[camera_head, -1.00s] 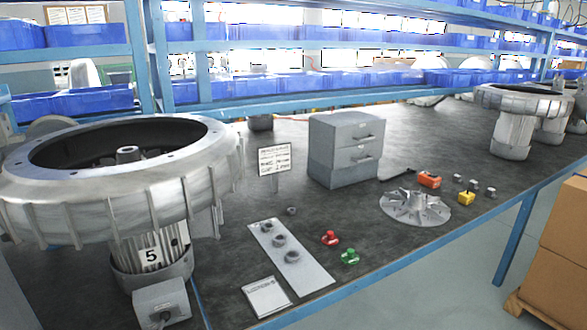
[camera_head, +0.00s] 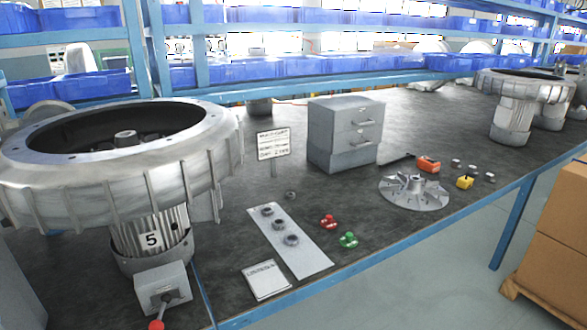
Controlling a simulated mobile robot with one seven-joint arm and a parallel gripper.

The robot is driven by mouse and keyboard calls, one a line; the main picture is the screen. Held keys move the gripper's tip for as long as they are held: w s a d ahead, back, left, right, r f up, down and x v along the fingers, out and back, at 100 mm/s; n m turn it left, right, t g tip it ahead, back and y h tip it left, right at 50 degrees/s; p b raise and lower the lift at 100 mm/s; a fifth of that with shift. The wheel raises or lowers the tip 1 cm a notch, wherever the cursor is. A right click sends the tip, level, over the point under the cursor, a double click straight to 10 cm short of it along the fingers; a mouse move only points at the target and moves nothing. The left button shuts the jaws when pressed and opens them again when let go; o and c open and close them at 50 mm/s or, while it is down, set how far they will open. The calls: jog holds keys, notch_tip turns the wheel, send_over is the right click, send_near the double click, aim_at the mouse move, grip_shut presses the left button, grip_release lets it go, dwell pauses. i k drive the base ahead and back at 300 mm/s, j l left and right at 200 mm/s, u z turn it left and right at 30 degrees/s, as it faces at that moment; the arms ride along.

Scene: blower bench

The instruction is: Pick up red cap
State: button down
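The red cap (camera_head: 328,221) is a small red knobbed piece lying on the dark bench top (camera_head: 350,200), right of a pale strip (camera_head: 315,258). A similar green cap (camera_head: 348,240) lies just in front of it, a little to the right, apart from it. Nothing covers the red cap. My gripper is not in view.
A big blower (camera_head: 150,195) marked 5 stands at left; a red-tipped lever (camera_head: 157,325) shows by its box. The strip bears several grey rings. Around lie a white card (camera_head: 266,281), grey drawer box (camera_head: 343,150), finned impeller (camera_head: 414,193), orange tool (camera_head: 428,165) and yellow block (camera_head: 465,182).

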aim_at(329, 223)
jog(key=i+l+u, duration=0.15)
jog(key=l, duration=0.3)
jog(key=i+l+u, duration=0.15)
jog(key=l, duration=0.3)
jog(key=i+l+u, duration=0.15)
jog(key=l, duration=0.35)
jog(key=i+l+u, duration=0.15)
jog(key=l, duration=0.35)
jog(key=i+l+u, duration=0.15)
jog(key=l, duration=0.35)
jog(key=i+l+u, duration=0.15)
jog(key=l, duration=0.4)
